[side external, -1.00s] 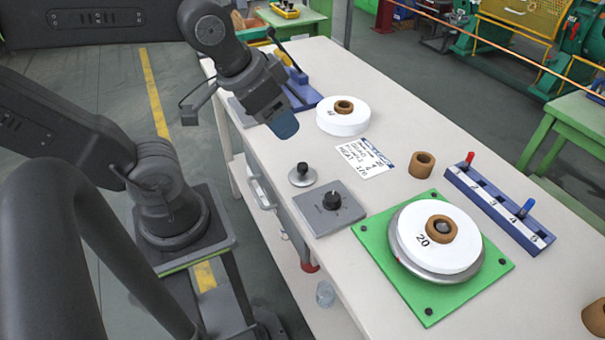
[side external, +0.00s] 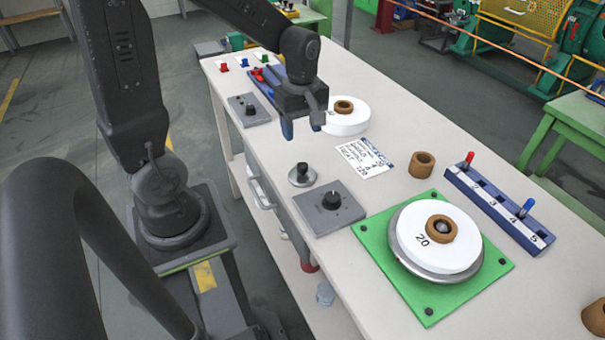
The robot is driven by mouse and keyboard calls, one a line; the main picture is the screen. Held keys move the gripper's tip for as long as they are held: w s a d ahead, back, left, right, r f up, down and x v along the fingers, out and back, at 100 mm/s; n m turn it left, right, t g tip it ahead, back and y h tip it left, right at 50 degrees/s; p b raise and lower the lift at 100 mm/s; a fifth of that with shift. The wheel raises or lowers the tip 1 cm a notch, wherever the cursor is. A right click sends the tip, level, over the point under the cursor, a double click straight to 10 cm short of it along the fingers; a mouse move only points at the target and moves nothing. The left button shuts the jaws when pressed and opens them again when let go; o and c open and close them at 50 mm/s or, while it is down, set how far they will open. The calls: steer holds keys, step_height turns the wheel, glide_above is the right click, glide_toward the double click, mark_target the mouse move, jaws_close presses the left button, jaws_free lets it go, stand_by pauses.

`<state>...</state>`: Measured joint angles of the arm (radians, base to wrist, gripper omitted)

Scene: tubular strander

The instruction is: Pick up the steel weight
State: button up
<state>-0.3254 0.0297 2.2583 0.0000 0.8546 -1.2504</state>
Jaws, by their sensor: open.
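The steel weight appears to be the small round silver disc with a black knob (side external: 302,175), standing upright on the pale bench near its front edge. My gripper (side external: 302,127) points down above the bench, behind the weight in the picture. Its two fingers are apart with nothing between them. The gripper is clear of the weight, and the knob is fully in view. The gripper partly covers the left side of a white spool (side external: 345,118) farther back.
A grey box with a black dial (side external: 331,208) sits close to the weight. A white spool marked 20 (side external: 433,236) rests on a round plate over a green base (side external: 428,311). A printed card (side external: 363,158), a brown ring (side external: 422,165) and a blue numbered rack (side external: 498,208) lie farther right.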

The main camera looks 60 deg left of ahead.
mark_target(302, 165)
step_height(302, 165, down, 12)
steer(key=shift+w+r, duration=0.15)
stand_by(0.4)
jaws_close()
stand_by(0.4)
